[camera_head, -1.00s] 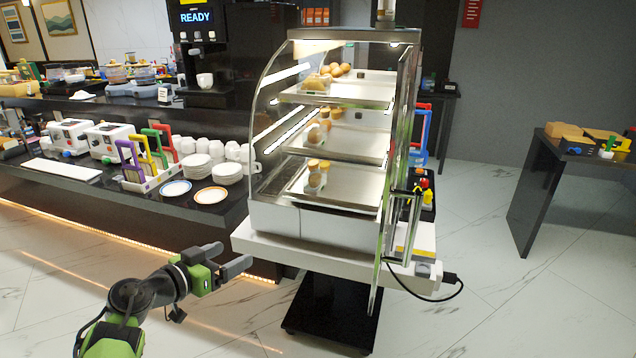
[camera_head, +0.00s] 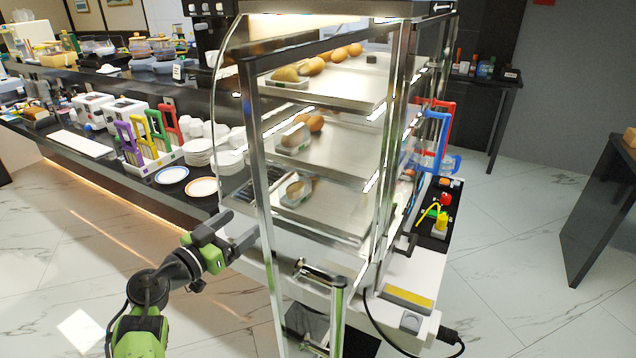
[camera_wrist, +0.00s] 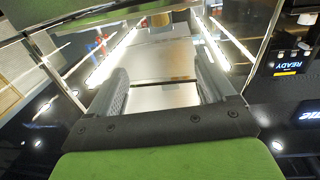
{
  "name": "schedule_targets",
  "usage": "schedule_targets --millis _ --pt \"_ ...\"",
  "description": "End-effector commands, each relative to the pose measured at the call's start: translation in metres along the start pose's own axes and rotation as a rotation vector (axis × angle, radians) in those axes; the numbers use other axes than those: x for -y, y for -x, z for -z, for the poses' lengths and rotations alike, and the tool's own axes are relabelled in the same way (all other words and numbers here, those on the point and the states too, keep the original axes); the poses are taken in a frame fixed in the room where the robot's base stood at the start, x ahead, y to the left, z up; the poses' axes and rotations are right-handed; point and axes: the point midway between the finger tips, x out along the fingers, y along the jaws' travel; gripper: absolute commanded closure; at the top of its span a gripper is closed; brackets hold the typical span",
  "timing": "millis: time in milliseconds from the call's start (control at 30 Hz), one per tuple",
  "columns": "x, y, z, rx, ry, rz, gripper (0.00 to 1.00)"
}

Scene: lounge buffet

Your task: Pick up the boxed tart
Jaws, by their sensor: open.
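Small clear boxes with brown pastries sit at the left of the display case's shelves: a top-shelf box (camera_head: 290,82), a middle-shelf box (camera_head: 293,140) and a bottom-shelf box (camera_head: 296,192). I cannot tell which holds a tart. My gripper (camera_head: 232,229) is open and empty, outside the case at its lower left front, below the shelves. In the wrist view its two fingers (camera_wrist: 162,78) are spread apart, with metal shelf surfaces beyond and no box clearly between them.
The glass door's metal frame (camera_head: 262,170) with its handle (camera_head: 322,275) stands out toward me, close right of my gripper. The counter with plates (camera_head: 201,187) and colourful racks is at left. A condiment tray (camera_head: 440,215) is right of the case.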

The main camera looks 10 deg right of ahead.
Motion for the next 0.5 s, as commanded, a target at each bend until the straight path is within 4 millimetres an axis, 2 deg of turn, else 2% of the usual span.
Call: schedule_targets --millis 67,400,500 --pt "0.000 -0.005 0.000 0.000 0.000 0.000 0.17" --pt "-0.001 -0.086 -0.001 -0.001 0.000 -0.003 0.17" --pt "0.000 -0.101 -0.001 0.000 0.000 -0.001 0.17"
